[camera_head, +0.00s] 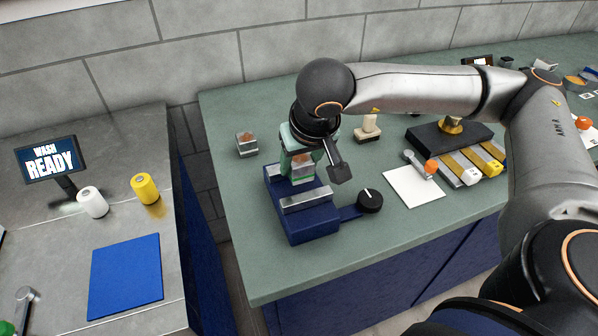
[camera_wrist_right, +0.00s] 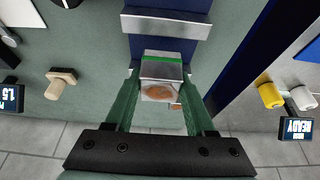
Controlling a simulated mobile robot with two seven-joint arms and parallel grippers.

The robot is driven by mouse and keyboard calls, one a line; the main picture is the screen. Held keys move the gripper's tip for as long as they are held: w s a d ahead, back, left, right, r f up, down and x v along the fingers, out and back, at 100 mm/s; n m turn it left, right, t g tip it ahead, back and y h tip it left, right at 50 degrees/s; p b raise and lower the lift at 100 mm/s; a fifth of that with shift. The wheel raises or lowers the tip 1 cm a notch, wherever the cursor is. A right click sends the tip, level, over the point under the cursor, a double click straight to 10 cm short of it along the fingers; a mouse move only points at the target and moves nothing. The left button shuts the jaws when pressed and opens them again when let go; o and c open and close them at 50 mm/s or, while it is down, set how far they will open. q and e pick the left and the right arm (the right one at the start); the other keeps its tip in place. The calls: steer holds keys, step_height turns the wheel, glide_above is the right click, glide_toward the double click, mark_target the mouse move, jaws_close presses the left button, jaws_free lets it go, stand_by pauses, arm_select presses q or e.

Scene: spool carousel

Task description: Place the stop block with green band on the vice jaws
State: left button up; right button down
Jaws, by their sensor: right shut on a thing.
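My right gripper (camera_head: 299,165) is shut on the stop block with green band (camera_wrist_right: 162,66), a silvery block with a brownish round patch on one face. Its green fingers also show on both sides of the block in the right wrist view (camera_wrist_right: 162,85). In the head view the block (camera_head: 302,171) is partly hidden by the gripper and is at the back part of the blue vice (camera_head: 312,225). The near metal vice jaw (camera_head: 306,200) also shows in the wrist view (camera_wrist_right: 166,25). I cannot tell whether the block touches the vice. My left gripper is not in view.
A second silvery block (camera_head: 246,144) stands left of the vice on the green bench. The vice handle's black knob (camera_head: 370,200) sticks out right. A white sheet (camera_head: 415,188) with an orange-knobbed tool and a black rack (camera_head: 440,140) lie further right. The left counter holds a blue mat (camera_head: 126,275).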

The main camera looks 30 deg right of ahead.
mark_target(299, 173)
steer(key=shift+w+f+p, duration=0.15)
steer(key=shift+f+p, duration=0.15)
steer(key=shift+f, duration=1.35)
steer(key=shift+f, duration=0.2)
steer(key=shift+c, duration=1.2)
jaws_free()
steer(key=shift+r, duration=0.1)
steer(key=shift+r, duration=0.25)
steer(key=v, duration=1.1)
steer(key=shift+s+r, duration=0.25)
steer(key=shift+r, duration=0.1)
